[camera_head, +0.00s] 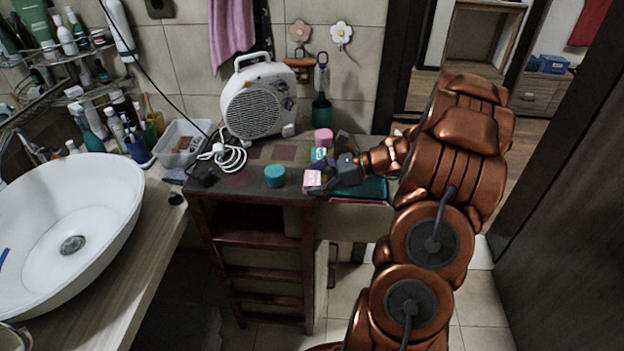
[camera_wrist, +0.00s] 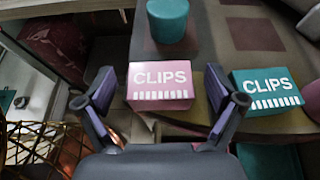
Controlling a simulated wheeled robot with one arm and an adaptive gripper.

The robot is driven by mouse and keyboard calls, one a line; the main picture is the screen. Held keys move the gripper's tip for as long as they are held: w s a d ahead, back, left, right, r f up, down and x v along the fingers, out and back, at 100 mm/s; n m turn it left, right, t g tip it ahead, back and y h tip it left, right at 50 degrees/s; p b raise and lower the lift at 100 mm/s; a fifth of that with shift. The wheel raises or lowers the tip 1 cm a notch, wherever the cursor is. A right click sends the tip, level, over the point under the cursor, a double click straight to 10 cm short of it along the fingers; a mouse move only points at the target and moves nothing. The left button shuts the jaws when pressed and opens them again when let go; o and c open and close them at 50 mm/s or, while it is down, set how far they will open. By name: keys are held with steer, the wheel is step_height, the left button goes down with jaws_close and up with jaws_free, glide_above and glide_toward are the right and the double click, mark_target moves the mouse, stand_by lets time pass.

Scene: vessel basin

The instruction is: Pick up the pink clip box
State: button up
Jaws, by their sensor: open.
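The pink clip box (camera_head: 312,177) sits near the front right edge of the small dark cabinet's top. In the wrist view the pink clip box (camera_wrist: 162,84) has "CLIPS" in white on its face and lies between and just ahead of my fingers. My gripper (camera_head: 332,167) is open, with one finger on each side of the box and visible gaps between. A teal clip box (camera_wrist: 268,90) stands to the right of my right finger; it also shows in the head view (camera_head: 319,154), partly hidden by my gripper.
A round teal jar (camera_wrist: 167,22) stands behind the pink box, left of it in the head view (camera_head: 274,176). A white fan heater (camera_head: 259,100) with a coiled cord stands at the back. A pink item (camera_head: 323,137) is behind the teal box. The white basin (camera_head: 70,215) is far left.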

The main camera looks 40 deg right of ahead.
steer(key=shift+w+a+f, duration=0.1)
steer(key=shift+w+a, duration=0.05)
steer(key=shift+c, duration=0.4)
steer(key=c, duration=1.1)
